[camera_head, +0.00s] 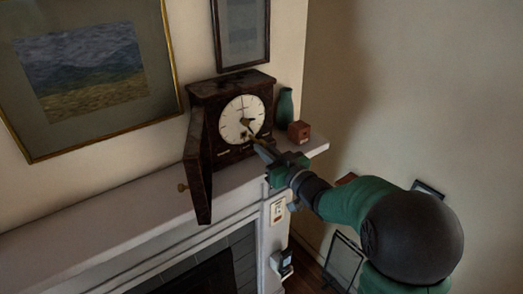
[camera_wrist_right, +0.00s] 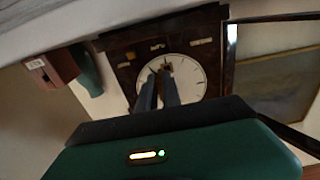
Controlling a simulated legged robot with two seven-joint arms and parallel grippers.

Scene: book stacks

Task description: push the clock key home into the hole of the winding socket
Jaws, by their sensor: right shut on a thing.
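A dark wooden clock (camera_head: 228,84) with a white dial (camera_head: 238,112) stands on the mantel, its front door (camera_head: 200,165) swung open to the left. My right gripper (camera_head: 261,146) reaches the lower right of the dial from the right. In the right wrist view its two fingers (camera_wrist_right: 158,85) point at the dial (camera_wrist_right: 190,70) and are shut on the clock key (camera_wrist_right: 167,66), a small brassy bit at their tips. The winding socket is hidden behind the fingertips and key. I cannot tell how deep the key sits. My left gripper is out of view.
A green vase (camera_head: 285,108) and a small reddish box (camera_head: 299,131) stand right of the clock on the white mantel (camera_head: 110,226). Framed pictures hang on the wall behind. The mantel left of the open door is clear.

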